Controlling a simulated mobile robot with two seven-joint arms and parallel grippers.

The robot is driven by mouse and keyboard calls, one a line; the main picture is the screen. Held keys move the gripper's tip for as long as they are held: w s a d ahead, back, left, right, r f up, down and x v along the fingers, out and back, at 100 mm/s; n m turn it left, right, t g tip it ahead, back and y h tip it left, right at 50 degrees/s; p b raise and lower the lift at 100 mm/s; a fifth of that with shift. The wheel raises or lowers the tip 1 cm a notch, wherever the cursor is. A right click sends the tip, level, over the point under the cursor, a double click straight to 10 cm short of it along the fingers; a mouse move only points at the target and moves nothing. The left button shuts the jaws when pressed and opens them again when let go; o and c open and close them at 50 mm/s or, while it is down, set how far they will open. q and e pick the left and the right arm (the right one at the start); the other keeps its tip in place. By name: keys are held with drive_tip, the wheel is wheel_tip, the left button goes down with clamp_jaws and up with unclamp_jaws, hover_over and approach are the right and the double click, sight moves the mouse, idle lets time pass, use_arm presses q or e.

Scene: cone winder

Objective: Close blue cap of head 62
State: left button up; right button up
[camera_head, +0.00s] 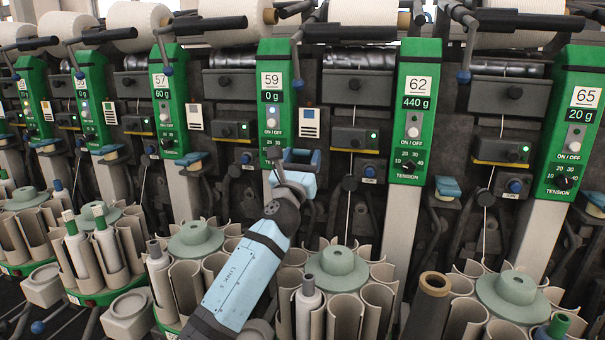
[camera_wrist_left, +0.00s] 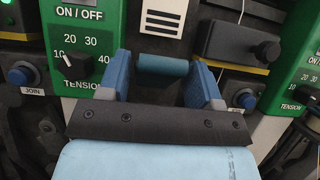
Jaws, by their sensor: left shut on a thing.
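The panel of head 62 (camera_head: 413,110) is green and reads 440 g. My left gripper (camera_head: 300,158) is between the panels of head 59 (camera_head: 274,105) and head 62, near the foot of the head 59 panel. In the left wrist view its two blue fingers (camera_wrist_left: 160,80) stand either side of a blue cap (camera_wrist_left: 162,65) that shows as a short horizontal bar. The gripper is shut on this cap. My gripper hides much of it, so I cannot tell its tilt. Another blue cap (camera_head: 447,187) sits to the right of the head 62 panel. My right gripper is not in view.
Blue JOIN buttons (camera_head: 369,171) sit close to the gripper's right; one shows in the left wrist view (camera_wrist_left: 245,98). Round bobbin magazines (camera_head: 344,268) with upright tubes stand below. Black handles (camera_head: 350,33) and yarn packages (camera_head: 362,12) are above.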

use_arm(q)
drive_tip(key=o, duration=1)
drive_tip(key=shift+c, duration=0.2)
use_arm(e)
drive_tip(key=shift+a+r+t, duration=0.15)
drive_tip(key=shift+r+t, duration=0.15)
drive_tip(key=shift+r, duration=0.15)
use_arm(q)
drive_tip(key=shift+s+f, duration=0.1)
drive_tip(key=shift+s, duration=0.05)
drive_tip(key=p+v, duration=0.2)
drive_tip(key=v, duration=0.9)
drive_tip(key=shift+s+f, duration=0.2)
drive_tip(key=shift+s, duration=0.15)
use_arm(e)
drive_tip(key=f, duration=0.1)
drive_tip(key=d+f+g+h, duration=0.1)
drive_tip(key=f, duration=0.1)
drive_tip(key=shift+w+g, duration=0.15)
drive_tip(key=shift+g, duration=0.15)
use_arm(q)
drive_tip(key=shift+a, duration=0.1)
